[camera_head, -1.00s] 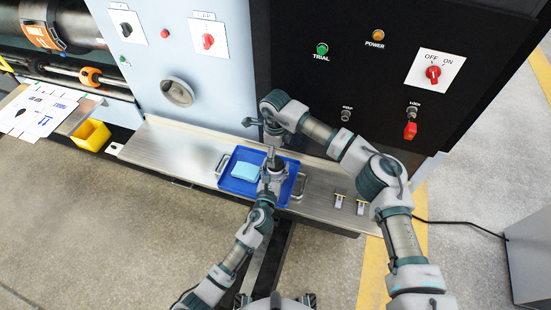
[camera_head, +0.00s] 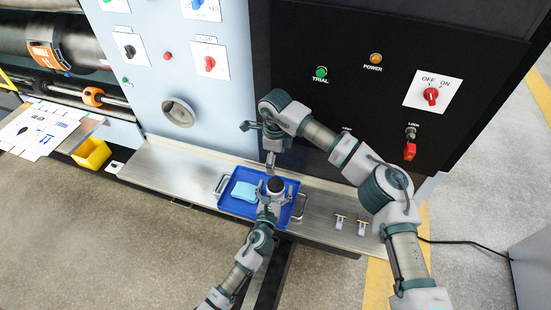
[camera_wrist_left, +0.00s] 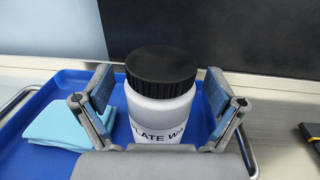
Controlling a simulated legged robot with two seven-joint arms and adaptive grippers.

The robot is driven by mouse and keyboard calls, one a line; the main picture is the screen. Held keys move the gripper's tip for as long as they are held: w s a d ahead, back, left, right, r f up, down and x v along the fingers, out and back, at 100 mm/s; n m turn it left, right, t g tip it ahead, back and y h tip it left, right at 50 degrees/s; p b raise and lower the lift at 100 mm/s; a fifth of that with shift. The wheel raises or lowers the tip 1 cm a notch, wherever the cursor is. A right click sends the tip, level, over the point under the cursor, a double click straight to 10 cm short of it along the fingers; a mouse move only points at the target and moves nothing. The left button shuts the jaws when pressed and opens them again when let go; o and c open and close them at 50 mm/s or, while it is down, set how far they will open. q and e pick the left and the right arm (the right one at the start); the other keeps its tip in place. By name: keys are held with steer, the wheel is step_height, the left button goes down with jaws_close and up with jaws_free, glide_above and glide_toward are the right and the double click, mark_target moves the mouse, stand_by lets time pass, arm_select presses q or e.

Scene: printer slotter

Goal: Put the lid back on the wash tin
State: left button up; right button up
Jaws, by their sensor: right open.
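The wash tin (camera_wrist_left: 160,111) is a white upright container with a printed label, standing over the blue tray. A black ribbed lid (camera_wrist_left: 163,68) sits on its top; I cannot tell if it is screwed tight. The lid also shows in the head view (camera_head: 275,185). My left gripper (camera_head: 273,192) is around the tin, one finger on each side. In the left wrist view (camera_wrist_left: 161,95) its fingers are spread, with small gaps beside the tin. My right gripper (camera_head: 259,143) is open and empty, above and behind the tin; one finger points down near the lid.
The blue tray (camera_head: 231,203) with metal handles rests on a steel ledge (camera_head: 160,172). A folded light-blue cloth (camera_head: 244,191) lies in it, left of the tin. Two small yellow-and-grey tools (camera_head: 350,223) lie on the ledge at right. The machine's control panel (camera_head: 350,95) rises behind.

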arm_select(q)
steer(key=shift+s, duration=0.1)
steer(key=v, duration=1.1)
steer(key=shift+s, duration=0.4)
steer(key=shift+a+f, duration=0.1)
steer(key=shift+a, duration=0.05)
